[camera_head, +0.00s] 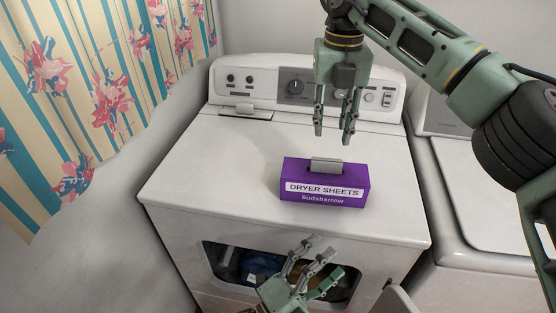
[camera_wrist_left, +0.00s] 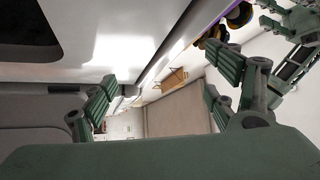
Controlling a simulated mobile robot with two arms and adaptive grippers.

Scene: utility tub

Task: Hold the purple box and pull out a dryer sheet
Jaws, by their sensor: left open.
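The purple dryer sheets box (camera_head: 348,199) sits upright on the white dryer's top (camera_head: 215,170), near the front edge. A grey sheet (camera_head: 326,166) sticks up from its top slot. My right gripper (camera_head: 334,138) is behind and above the box, fingers pointing down and apart, with nothing between them. My left gripper (camera_head: 322,258) is low in front of the dryer, below the box and apart from it. In the left wrist view its fingers (camera_wrist_left: 156,90) are spread and empty. I cannot clearly make out the box in that view.
The dryer's control panel (camera_head: 300,87) stands behind the box. Its front window (camera_head: 225,262) shows items inside. A second white machine (camera_head: 470,190) stands at the right. A floral curtain (camera_head: 110,80) hangs at the left. The dryer top around the box is clear.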

